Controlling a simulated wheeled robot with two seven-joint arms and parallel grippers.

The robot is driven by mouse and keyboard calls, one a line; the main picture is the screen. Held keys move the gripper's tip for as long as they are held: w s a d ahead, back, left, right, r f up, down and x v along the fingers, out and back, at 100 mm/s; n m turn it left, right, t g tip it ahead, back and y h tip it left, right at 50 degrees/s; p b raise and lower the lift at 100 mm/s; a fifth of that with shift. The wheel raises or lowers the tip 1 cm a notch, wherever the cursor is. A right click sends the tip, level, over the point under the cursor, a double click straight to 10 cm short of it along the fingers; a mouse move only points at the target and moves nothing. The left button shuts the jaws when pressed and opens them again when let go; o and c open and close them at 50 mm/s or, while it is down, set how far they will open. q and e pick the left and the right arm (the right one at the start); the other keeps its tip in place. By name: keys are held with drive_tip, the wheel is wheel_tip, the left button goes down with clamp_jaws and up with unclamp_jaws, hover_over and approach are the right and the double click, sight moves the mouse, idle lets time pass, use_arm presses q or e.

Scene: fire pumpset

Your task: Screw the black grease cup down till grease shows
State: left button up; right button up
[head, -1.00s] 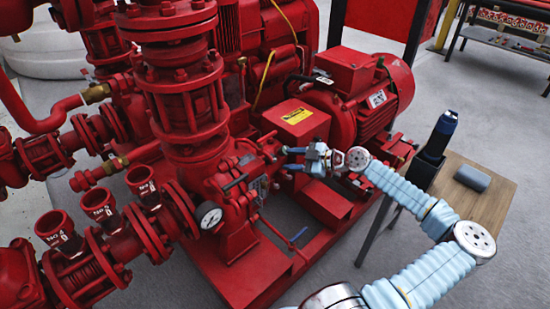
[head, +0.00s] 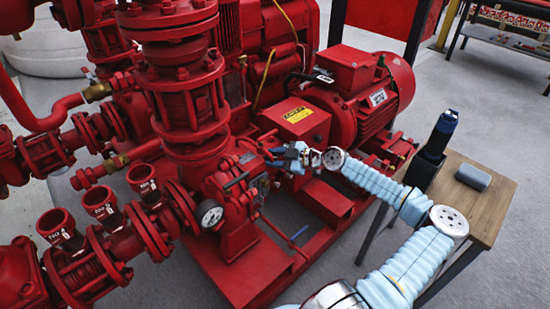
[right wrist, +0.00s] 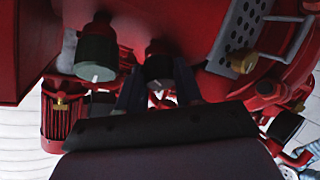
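In the right wrist view, a dark cup (right wrist: 159,67) with a pale spot below it hangs on the red pump. A second dark cup (right wrist: 96,56) with a small white mark is to its left. My right gripper (right wrist: 160,78) has one finger on each side of the first cup. The fingers stand apart, and I cannot tell whether they touch it. In the head view my right gripper (head: 270,157) is at the pump's bearing housing, and the cups are too small or hidden to make out. No grease is visible. My left gripper is not in view.
The red motor (head: 370,95) is behind my right gripper. A pressure gauge (head: 210,213) sits at the front of the pump. A yellow-labelled red box (head: 297,120) is just above the gripper. A wooden table (head: 485,205) with a dark blue-topped tool (head: 436,140) stands right.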

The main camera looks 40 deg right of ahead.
drive_tip(key=shift+m, duration=0.4)
drive_tip(key=shift+m+t+h, duration=0.3)
drive_tip(key=shift+s+m+t+h, duration=0.1)
drive_tip(key=shift+m+t+h, duration=0.2)
drive_tip(key=shift+m, duration=0.6)
drive_tip(key=m, duration=0.1)
drive_tip(key=m+h+p, duration=0.1)
drive_tip(key=m, duration=0.1)
drive_tip(key=shift+a+t+h, duration=0.15)
drive_tip(key=shift+t+h, duration=0.15)
drive_tip(key=shift+t, duration=0.1)
drive_tip(key=shift+m+h+p, duration=0.5)
drive_tip(key=shift+m+p, duration=0.15)
drive_tip(key=shift+m, duration=0.55)
drive_tip(key=o, duration=0.8)
drive_tip(key=shift+s, duration=0.1)
